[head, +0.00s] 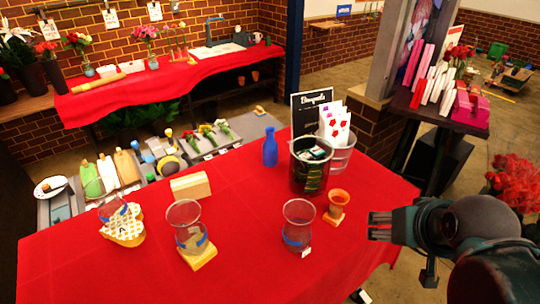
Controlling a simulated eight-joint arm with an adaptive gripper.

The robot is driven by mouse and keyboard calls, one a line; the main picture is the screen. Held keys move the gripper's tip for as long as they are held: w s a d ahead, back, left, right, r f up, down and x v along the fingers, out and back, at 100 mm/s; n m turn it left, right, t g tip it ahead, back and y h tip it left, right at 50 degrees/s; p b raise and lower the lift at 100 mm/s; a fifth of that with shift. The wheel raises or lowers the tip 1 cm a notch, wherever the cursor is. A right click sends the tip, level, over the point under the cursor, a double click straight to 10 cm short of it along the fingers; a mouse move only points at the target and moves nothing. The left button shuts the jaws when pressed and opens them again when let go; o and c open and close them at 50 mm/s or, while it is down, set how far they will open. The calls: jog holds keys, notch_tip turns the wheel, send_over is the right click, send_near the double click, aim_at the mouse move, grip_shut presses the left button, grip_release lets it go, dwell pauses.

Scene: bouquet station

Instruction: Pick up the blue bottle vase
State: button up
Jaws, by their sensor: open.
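The blue bottle vase (270,148) stands upright on the red-covered table (110,268), toward its back edge, left of a dark bucket. It is small at the base and narrows to a neck. My gripper (380,226) is at the right of the head view, over the table's right side. It is open and empty, with its fingers pointing left. It is well apart from the vase, to the right of it and nearer the camera.
Between gripper and vase stand an orange cup (337,202) on a wooden block, a glass vase (298,226) and the dark bucket (309,168). Another glass vase (186,226), a wooden block (190,187) and a heart-shaped box (122,226) are farther left. The front middle is clear.

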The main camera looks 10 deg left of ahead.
jog(key=w+a+r+g+p, duration=0.1)
jog(key=w+a+r+p, duration=0.5)
jog(key=w+r, duration=0.65)
jog(key=m+g+h+p, duration=0.1)
jog(key=m+g+p, duration=0.15)
jog(key=p, duration=1.05)
send_over(270, 130)
jog(key=s, duration=0.2)
notch_tip(270, 130, down, 8)
jog(key=shift+m+t, duration=0.25)
jog(key=shift+m, duration=0.1)
notch_tip(270, 130, down, 5)
jog(key=shift+w+f, duration=0.1)
jog(key=shift+f, duration=0.1)
jog(key=shift+d, duration=0.1)
jog(key=shift+f, duration=0.15)
